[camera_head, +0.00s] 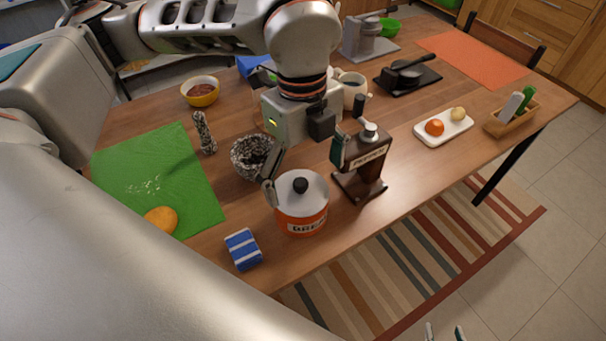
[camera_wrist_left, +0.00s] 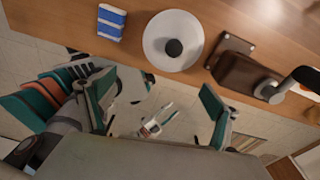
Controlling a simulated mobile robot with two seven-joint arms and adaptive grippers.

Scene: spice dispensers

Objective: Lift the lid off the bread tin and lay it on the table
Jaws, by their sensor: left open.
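The bread tin (camera_head: 301,222) is orange-red with a "BREAD" label and stands upright near the table's front edge. Its pale round lid (camera_head: 317,189) with a black knob (camera_head: 300,185) sits on top. The lid also shows from above in the left wrist view (camera_wrist_left: 153,37). My left gripper (camera_head: 304,170) is open and empty, above and behind the tin; one finger overlaps the lid's left edge in the picture. In the left wrist view its fingers (camera_wrist_left: 157,100) are wide apart, below the lid in the picture. My right gripper (camera_head: 444,333) is open at the bottom edge, away from the table.
A blue-striped packet (camera_head: 243,250) lies front left, a speckled mortar (camera_head: 251,158) behind left. A green mat (camera_head: 150,180) covers the left side. Bare table lies right of the mill.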

